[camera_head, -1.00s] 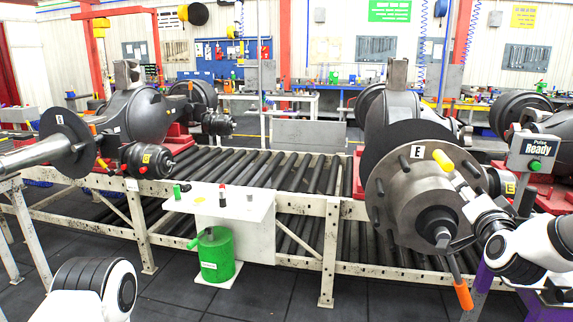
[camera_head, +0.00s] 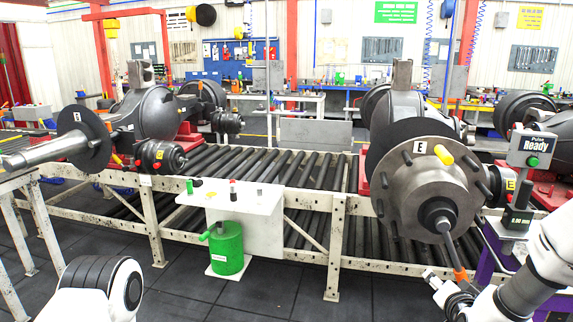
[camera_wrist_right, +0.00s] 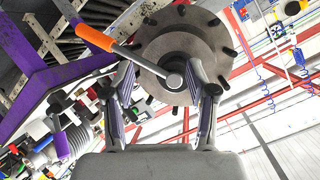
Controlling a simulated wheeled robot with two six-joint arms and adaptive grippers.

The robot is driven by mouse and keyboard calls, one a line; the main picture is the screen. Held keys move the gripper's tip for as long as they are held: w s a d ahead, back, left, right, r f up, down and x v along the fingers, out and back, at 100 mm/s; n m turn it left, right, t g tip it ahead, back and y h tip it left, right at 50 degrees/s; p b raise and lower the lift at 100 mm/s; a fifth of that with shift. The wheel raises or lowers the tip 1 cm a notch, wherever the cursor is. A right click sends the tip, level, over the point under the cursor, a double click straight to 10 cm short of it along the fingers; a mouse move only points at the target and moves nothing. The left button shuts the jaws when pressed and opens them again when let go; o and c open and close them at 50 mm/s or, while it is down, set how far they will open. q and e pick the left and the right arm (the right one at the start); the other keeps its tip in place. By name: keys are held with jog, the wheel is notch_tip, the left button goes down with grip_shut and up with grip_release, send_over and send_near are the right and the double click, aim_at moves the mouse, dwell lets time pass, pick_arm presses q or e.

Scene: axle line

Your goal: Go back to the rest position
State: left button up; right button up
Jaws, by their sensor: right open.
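My right gripper (camera_head: 442,284) is low at the right in the head view, below the hub face of the axle (camera_head: 408,185) marked E. The gripper also shows in the right wrist view (camera_wrist_right: 165,98), with its two fingers spread apart and nothing gripped between them. A wrench with an orange handle (camera_head: 461,274) hangs from the hub's centre nut, its handle angled downward. In the right wrist view the wrench (camera_wrist_right: 97,35) reaches from upper left to the hub (camera_wrist_right: 187,52), beyond the fingertips. My left gripper is out of view; only part of my left arm shows.
A roller conveyor (camera_head: 290,178) with a cream frame runs across the middle. A white shelf (camera_head: 245,205) with small coloured items stands at its front, a green canister (camera_head: 226,248) below. A display reading "Ready" (camera_head: 530,148) stands at right. Dark floor is clear in front.

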jog(key=s+a+f+n+g+y, duration=0.1)
jog(key=s+a+f+n+g, duration=0.2)
jog(key=s+f, duration=0.75)
jog(key=s+a+f+n+g+y, duration=0.1)
jog(key=s+a+f+g, duration=0.45)
jog(key=f, duration=0.75)
jog(key=s+a+f+n+g, duration=0.1)
jog(key=s+f+n+g, duration=0.1)
jog(key=s, duration=0.8)
jog(key=s+f+n+g, duration=0.2)
jog(key=s+f+g, duration=0.1)
jog(key=s, duration=0.8)
jog(key=shift+s+a+n+y, duration=0.15)
jog(key=shift+a+n+y, duration=0.15)
jog(key=shift+a+n, duration=0.1)
jog(key=shift+o, duration=0.2)
